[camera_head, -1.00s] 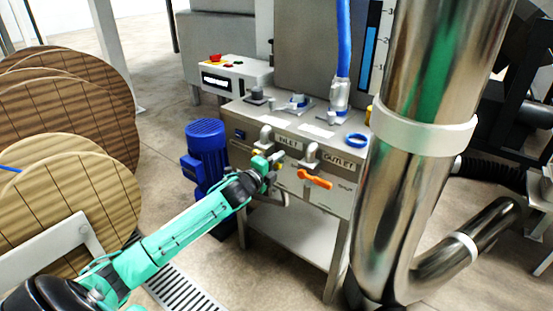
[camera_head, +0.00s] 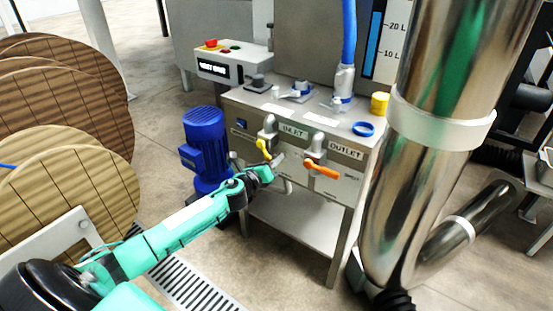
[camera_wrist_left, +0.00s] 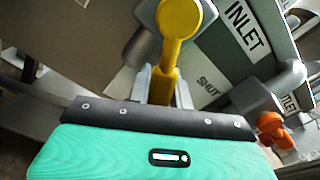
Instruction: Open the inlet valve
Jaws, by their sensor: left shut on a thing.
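The inlet valve's yellow handle (camera_head: 262,149) shows below the INLET label (camera_head: 293,131) on the front of the grey machine, slanting down to the right. In the left wrist view the yellow handle (camera_wrist_left: 179,25) runs from its round hub down between the two grey fingers. My left gripper (camera_head: 274,164) is at the handle's lower end; in the wrist view the gripper (camera_wrist_left: 163,88) is shut on the handle. The handle's lower tip is hidden behind the gripper body. My right gripper is in neither view.
The outlet valve's orange handle (camera_head: 322,171) is close on the right. A blue motor (camera_head: 205,145) stands left of the machine. A large steel pipe (camera_head: 425,150) rises on the right. Wooden spools (camera_head: 70,190) stand on the left. A blue ring (camera_head: 363,129) lies on the machine top.

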